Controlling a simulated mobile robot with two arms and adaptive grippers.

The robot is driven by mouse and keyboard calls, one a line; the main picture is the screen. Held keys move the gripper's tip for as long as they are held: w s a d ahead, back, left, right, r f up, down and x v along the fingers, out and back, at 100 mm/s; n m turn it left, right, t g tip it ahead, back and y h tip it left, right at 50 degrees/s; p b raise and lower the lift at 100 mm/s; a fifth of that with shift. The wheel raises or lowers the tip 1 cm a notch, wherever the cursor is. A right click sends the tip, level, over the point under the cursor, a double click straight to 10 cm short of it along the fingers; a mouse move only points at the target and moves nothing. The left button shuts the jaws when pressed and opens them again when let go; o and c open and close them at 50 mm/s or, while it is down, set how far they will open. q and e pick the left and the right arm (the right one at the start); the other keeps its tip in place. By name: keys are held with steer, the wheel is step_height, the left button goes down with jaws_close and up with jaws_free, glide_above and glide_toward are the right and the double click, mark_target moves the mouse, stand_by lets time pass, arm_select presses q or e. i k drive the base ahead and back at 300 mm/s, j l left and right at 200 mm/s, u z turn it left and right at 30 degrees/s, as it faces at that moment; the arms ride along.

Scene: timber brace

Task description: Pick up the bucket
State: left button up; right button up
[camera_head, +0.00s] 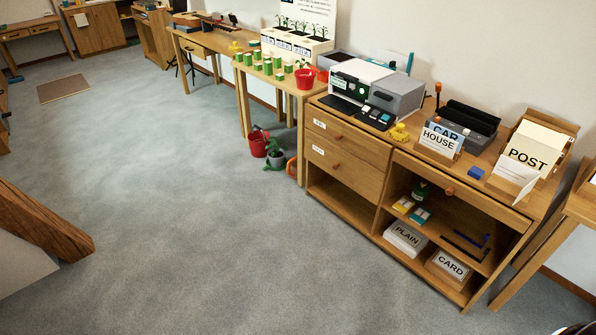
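A red bucket (258,145) stands on the grey floor beside the legs of the small plant table, left of the wooden cabinet. A dark object shows at its top. A second red bucket-like container (305,79) stands on the right end of the plant table. I cannot tell from the picture which one the task names. Neither of my grippers can be made out in the head view. A dark sliver at the bottom right corner is too small to identify.
A potted plant (275,154) and an orange object (292,167) stand close to the floor bucket. The wooden cabinet (346,205) is to the right. A timber beam (45,223) juts in at left. The floor (170,200) between is clear.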

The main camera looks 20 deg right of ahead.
mark_target(258, 140)
steer(key=i+u, duration=0.1)
steer(key=i, duration=2.4)
